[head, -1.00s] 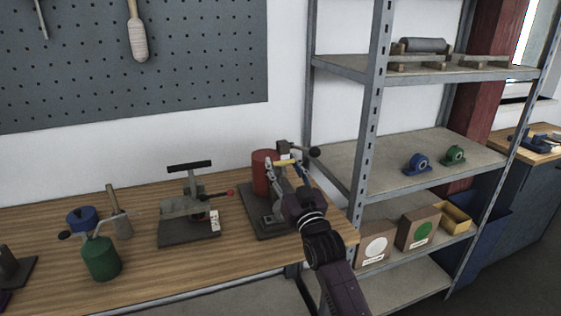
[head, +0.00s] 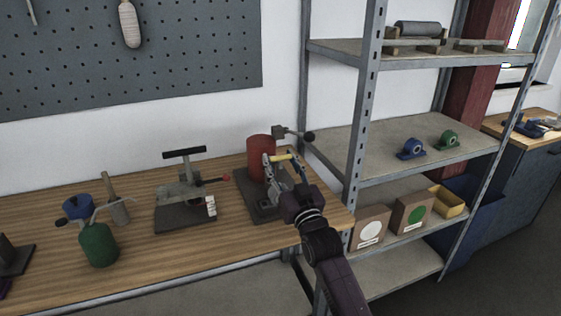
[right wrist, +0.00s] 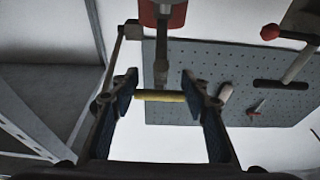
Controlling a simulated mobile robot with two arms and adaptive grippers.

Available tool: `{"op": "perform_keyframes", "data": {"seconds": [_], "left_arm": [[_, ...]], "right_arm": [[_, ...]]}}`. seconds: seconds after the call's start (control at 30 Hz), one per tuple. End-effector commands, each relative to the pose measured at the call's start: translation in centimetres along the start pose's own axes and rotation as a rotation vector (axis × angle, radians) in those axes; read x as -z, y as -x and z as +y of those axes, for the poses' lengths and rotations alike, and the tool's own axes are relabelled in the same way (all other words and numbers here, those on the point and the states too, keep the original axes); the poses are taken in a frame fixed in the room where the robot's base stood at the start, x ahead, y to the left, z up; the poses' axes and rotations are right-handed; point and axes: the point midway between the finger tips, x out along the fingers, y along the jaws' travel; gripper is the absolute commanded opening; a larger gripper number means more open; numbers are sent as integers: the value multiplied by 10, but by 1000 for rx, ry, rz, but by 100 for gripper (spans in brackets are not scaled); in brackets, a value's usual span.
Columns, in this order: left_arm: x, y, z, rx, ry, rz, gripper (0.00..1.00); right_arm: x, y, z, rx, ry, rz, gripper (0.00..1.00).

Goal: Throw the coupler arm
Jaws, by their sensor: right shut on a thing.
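The coupler device (head: 260,150) stands at the right end of the wooden bench, with a red cylinder on a dark base plate. A lever with a black ball (head: 309,136) sticks out at its top right. A yellow bar (head: 281,157) shows in front of the red cylinder. My right gripper (head: 283,160) is shut on the yellow bar. In the right wrist view the yellow bar (right wrist: 160,96) spans between my two fingers, with the red part above. How the bar joins the device is hidden. My left gripper is not clearly in view.
A lever device with a black T-handle (head: 184,153) and a green can (head: 98,245) stand further left on the bench (head: 170,258). A metal shelf (head: 405,120) holding boxes and blue and green bearing blocks stands close on the right.

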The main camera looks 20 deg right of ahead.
Motion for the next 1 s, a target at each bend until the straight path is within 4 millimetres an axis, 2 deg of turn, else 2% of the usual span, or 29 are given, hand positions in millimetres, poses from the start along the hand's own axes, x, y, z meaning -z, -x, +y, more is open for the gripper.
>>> {"op": "perform_keyframes", "data": {"seconds": [0.03, 0.63, 0.67, 0.8, 1.0], "left_arm": [[0, 0, 0, 0, 0, 0, 40], [0, 0, 0, 0, 0, 1, 40], [0, 0, 0, 0, 0, 1, 40], [0, 0, 0, 0, 0, 0, 40], [1, 0, 0, 1, 0, 1, 40]], "right_arm": [[-10, 2, -1, 1, -1, -21, 0], [-10, 2, -1, 1, -2, -21, 0], [-10, 2, -1, 1, -2, -21, 44], [-7, 1, -1, 0, -2, -16, 59], [-4, 0, 0, 0, -1, -10, 61]]}}
